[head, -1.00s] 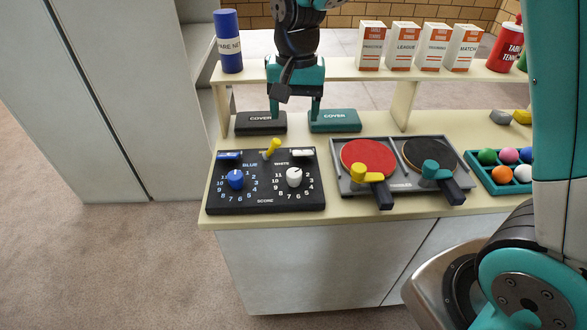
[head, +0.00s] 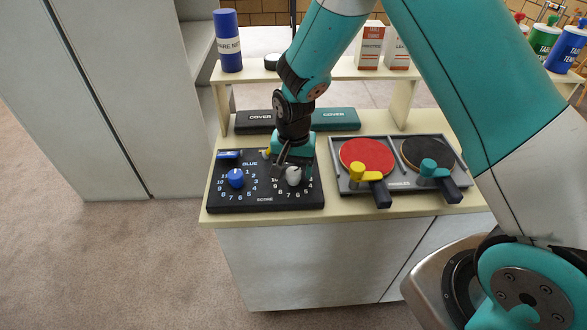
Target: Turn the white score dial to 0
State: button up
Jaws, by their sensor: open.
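The black score panel (head: 262,199) lies on the counter near its left front corner. The arm hides the upper numbers of the ring and the white label, and the dial's pointer is too small to read. The blue dial (head: 235,178) stands on the left half, clear of my gripper.
Right of the panel, a grey tray (head: 392,190) holds a red paddle (head: 362,153) and a black paddle (head: 421,153) with yellow and teal clamps. Dark and teal cover cases (head: 336,119) lie behind. A shelf (head: 247,76) with a blue can (head: 228,41) stands above them.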

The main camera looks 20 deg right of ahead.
jog(key=shift+f, duration=0.55)
jog(key=c, duration=0.9)
jog(key=shift+n, duration=0.3)
jog(key=n, duration=1)
jog(key=shift+r+n, duration=0.1)
jog(key=shift+n, duration=0.3)
